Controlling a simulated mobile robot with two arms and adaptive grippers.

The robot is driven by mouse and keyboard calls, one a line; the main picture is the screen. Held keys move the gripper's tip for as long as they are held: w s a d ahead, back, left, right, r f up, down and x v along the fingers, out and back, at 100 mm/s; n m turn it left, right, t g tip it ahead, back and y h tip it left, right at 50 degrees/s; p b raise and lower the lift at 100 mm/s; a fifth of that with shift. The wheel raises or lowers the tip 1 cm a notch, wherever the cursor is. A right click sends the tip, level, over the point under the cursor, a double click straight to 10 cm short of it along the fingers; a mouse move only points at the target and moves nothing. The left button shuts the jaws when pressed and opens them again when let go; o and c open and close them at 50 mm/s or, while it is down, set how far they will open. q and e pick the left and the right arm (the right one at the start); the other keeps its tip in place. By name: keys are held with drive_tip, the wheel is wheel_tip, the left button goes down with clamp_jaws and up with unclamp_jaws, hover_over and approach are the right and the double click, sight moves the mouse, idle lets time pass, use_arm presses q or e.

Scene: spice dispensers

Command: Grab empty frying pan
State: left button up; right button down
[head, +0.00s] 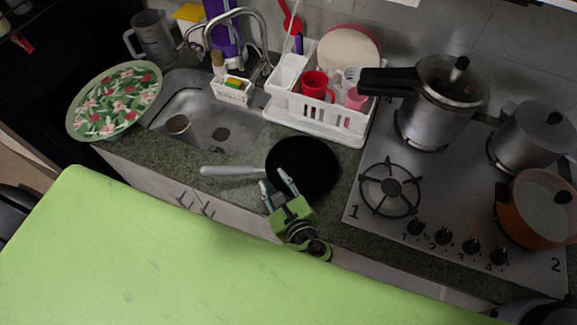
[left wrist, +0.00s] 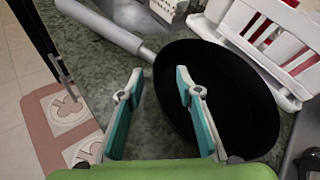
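The empty black frying pan (head: 312,165) sits on the dark green counter between the sink and the stove, its light grey handle (head: 234,171) pointing left. In the left wrist view the pan (left wrist: 235,95) fills the right half, with the handle (left wrist: 106,33) at the upper left. My left gripper (head: 273,179) is open at the pan's near left edge, close to where the handle joins. In the left wrist view its teal fingers (left wrist: 157,83) are spread, the right one overlapping the pan; nothing shows between them but counter and pan rim. My right gripper is not in view.
A white dish rack (head: 318,112) with cups stands behind the pan. The sink (head: 205,115) is to the left. The stove (head: 400,210) is to the right, with a pressure cooker (head: 440,105) and other pots. A green surface (head: 140,250) spans the foreground.

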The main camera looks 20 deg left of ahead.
use_arm(q)
drive_tip(key=shift+w+f, duration=0.15)
drive_tip(key=shift+w, duration=0.1)
drive_tip(key=shift+s, duration=0.15)
clamp_jaws()
drive_tip(key=shift+r, duration=0.2)
